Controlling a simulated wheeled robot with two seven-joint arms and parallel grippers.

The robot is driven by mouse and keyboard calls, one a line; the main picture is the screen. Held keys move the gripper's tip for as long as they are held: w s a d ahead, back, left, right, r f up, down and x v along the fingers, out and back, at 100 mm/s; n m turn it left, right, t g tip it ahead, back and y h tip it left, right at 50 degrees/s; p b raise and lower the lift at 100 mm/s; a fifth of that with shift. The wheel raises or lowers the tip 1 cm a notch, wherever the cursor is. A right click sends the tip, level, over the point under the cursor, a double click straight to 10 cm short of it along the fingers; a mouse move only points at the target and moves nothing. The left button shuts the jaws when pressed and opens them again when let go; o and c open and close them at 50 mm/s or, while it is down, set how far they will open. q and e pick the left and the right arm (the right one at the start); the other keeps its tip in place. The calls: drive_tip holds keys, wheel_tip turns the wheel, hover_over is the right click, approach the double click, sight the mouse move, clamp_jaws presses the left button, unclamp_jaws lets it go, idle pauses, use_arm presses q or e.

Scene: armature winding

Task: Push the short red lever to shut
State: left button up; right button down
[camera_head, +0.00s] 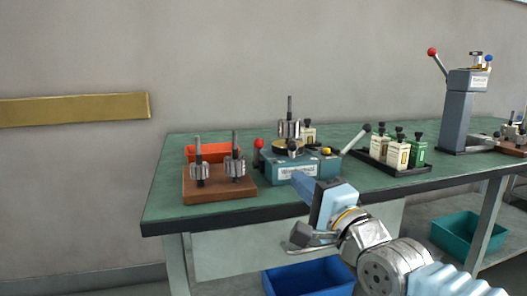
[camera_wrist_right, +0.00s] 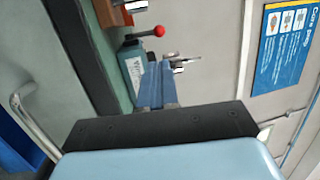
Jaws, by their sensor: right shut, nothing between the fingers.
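The blue-grey winding machine (camera_head: 283,170) stands near the front edge of the green bench. Its short red-knobbed lever (camera_head: 258,144) stands upright at its left end. In the right wrist view the red knob (camera_wrist_right: 159,31) shows beyond the fingertips, beside the machine body (camera_wrist_right: 132,66). My right gripper (camera_head: 299,177) is shut and empty, its blue fingers in front of the machine, to the right of the lever. The fingers (camera_wrist_right: 157,72) appear apart from the knob in the wrist view; contact with the machine body cannot be told. My left gripper is not in view.
A wooden block (camera_head: 221,192) with metal armatures and an orange tray (camera_head: 203,150) sit left of the machine. A grey lever with a dark knob (camera_head: 366,128) leans right. A black tray (camera_head: 408,171) holds bottles. A tall press (camera_head: 456,115) with another red-knobbed lever stands far right.

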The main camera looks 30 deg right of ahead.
sight(262, 145)
drive_tip(key=shift+w, duration=0.15)
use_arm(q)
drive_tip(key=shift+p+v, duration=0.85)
use_arm(e)
drive_tip(key=w+r, duration=0.1)
drive_tip(key=w, duration=0.8)
drive_tip(key=w+r, duration=0.1)
drive_tip(key=w, duration=0.3)
drive_tip(key=shift+w+d+r, duration=0.25)
drive_tip(key=shift+r, duration=0.05)
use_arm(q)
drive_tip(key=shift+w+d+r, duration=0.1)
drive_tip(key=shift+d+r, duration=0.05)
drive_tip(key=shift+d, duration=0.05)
